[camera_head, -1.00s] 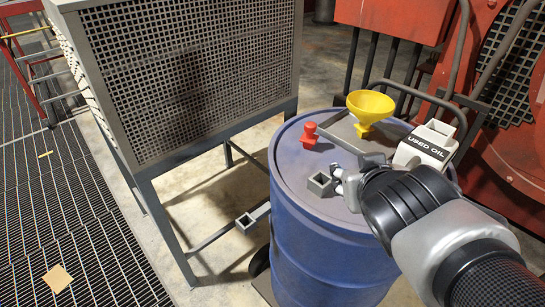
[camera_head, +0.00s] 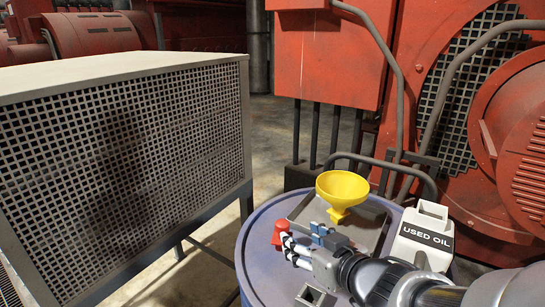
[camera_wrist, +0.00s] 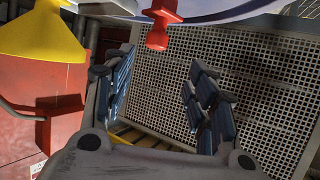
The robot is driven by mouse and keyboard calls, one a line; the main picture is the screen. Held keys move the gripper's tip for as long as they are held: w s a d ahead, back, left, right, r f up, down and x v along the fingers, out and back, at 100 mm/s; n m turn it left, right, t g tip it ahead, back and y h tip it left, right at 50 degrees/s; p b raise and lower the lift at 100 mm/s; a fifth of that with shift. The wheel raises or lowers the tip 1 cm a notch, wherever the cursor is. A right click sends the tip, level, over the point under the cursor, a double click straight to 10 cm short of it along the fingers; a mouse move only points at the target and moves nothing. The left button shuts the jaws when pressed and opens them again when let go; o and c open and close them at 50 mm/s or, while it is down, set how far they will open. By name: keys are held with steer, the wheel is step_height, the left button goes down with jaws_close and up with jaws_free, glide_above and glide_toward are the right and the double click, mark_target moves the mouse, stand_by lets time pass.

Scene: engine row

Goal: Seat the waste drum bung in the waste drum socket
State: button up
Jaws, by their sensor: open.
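The red bung (camera_head: 278,232) stands on the left part of the blue drum's top (camera_head: 262,262), with a wider base and a knob above. It also shows at the top of the wrist view (camera_wrist: 160,22). My gripper (camera_head: 303,238) is open and empty just right of the bung in the head view. In the wrist view my open fingers (camera_wrist: 160,68) point towards the bung, which lies beyond their tips and not between them. A grey square socket (camera_head: 315,297) sits on the drum top near the bottom of the head view, partly cut off; my wrist is close to it.
A yellow funnel (camera_head: 342,190) stands in a grey tray (camera_head: 372,222) behind my gripper. A white "USED OIL" container (camera_head: 425,235) is at the right. A perforated grey cabinet (camera_head: 125,170) stands left of the drum. Red machinery (camera_head: 335,45) is behind.

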mark_target(285, 225)
steer(key=p+x, duration=0.3)
steer(key=x, duration=0.4)
steer(key=shift+f, duration=0.1)
steer(key=shift+d+b+x, duration=0.1)
steer(key=shift+b+x, duration=0.2)
steer(key=shift+x, duration=1.05)
steer(key=shift+d+b+x, duration=0.15)
steer(key=shift+b+x, duration=0.15)
steer(key=shift+x, duration=1.05)
steer(key=shift+w, duration=0.2)
steer(key=shift+c, duration=0.4)
steer(key=shift+r, duration=0.2)
steer(key=c, duration=1.1)
